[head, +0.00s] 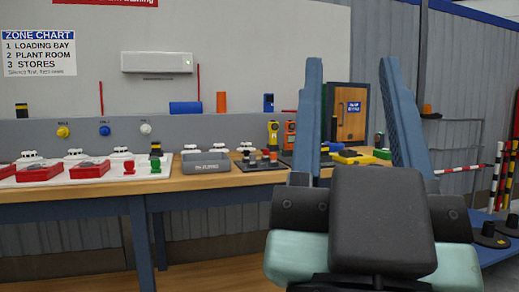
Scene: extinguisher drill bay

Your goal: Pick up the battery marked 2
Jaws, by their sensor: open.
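No number 2 is legible on any object, so I cannot tell which is the battery marked 2. Several small dark upright pieces (265,158) stand on a dark tray (247,166) on the bench. Black-and-yellow pieces stand at the left (21,110) and mid-bench (155,149); I cannot tell whether any of these is a battery. My gripper (351,62) rises in front of the bench's right part, its two blue fingers wide apart and nothing visible held between them. The fingers and my wrist hide part of the bench.
Striped posts (497,165) stand at right. Floor shows before the bench.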

